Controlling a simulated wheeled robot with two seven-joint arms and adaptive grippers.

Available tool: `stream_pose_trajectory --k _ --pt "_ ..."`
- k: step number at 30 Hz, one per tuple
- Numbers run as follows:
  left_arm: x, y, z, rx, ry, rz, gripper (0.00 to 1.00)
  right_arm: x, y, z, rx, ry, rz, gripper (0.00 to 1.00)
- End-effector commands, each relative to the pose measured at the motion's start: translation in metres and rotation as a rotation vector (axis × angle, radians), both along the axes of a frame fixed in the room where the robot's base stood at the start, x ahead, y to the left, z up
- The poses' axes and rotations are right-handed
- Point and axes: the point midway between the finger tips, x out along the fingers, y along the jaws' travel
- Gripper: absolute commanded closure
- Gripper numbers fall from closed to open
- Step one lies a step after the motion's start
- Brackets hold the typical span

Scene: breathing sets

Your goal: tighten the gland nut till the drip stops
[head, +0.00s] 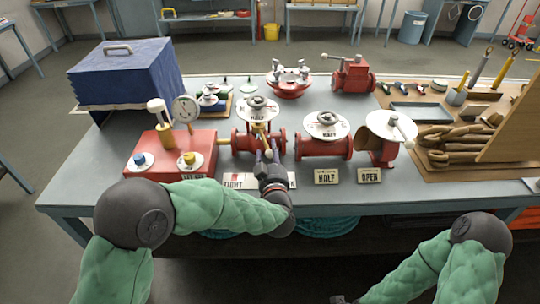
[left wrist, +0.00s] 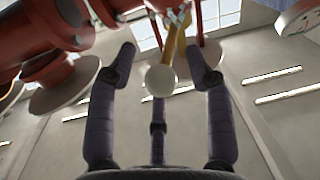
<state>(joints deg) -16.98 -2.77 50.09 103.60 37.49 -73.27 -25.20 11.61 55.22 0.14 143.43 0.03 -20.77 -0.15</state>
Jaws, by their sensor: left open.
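The left red valve (head: 243,141) stands on the bench with a white disc and grey handwheel (head: 257,106) on top. A brass-coloured lever (head: 260,136) comes out of its front below the disc. In the left wrist view this lever (left wrist: 178,42) ends in a pale round knob (left wrist: 161,79). My left gripper (head: 268,155) is at the valve's front. In the left wrist view its fingers (left wrist: 163,62) are spread around the knob, apart from it. I cannot make out the gland nut or any drip. My right gripper (head: 341,299) barely shows at the bottom edge.
Two more red valves, a middle one (head: 323,146) and a right one (head: 384,152), stand close by. Cards reading TIGHT (head: 236,181), HALF (head: 327,176) and OPEN (head: 369,175) line the front. A red pump box (head: 172,152) with a gauge (head: 185,109) is left. A blue-covered case (head: 127,75) stands behind.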

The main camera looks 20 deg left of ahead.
Motion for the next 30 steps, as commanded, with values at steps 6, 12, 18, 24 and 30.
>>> stream_pose_trajectory --k 6,12,18,24,30 --pt "0.0 0.0 0.0 0.0 0.0 0.0 0.51 0.0 0.0 0.0 0.0 0.0 0.0 0.48" --pt "0.0 0.0 0.0 0.0 0.0 0.0 1.0 0.0 0.0 0.0 0.0 0.0 0.0 0.48" --pt "-0.001 0.001 -0.001 -0.001 0.002 -0.005 1.0 0.0 0.0 -0.001 0.0 0.0 0.0 0.48" --pt "-0.006 0.014 -0.001 -0.002 -0.001 -0.08 1.0 0.0 0.0 -0.008 0.0 0.0 0.0 0.48" --pt "-0.01 0.023 -0.003 -0.002 0.0 -0.163 1.0 0.0 0.0 -0.018 0.0 0.0 0.0 0.48"
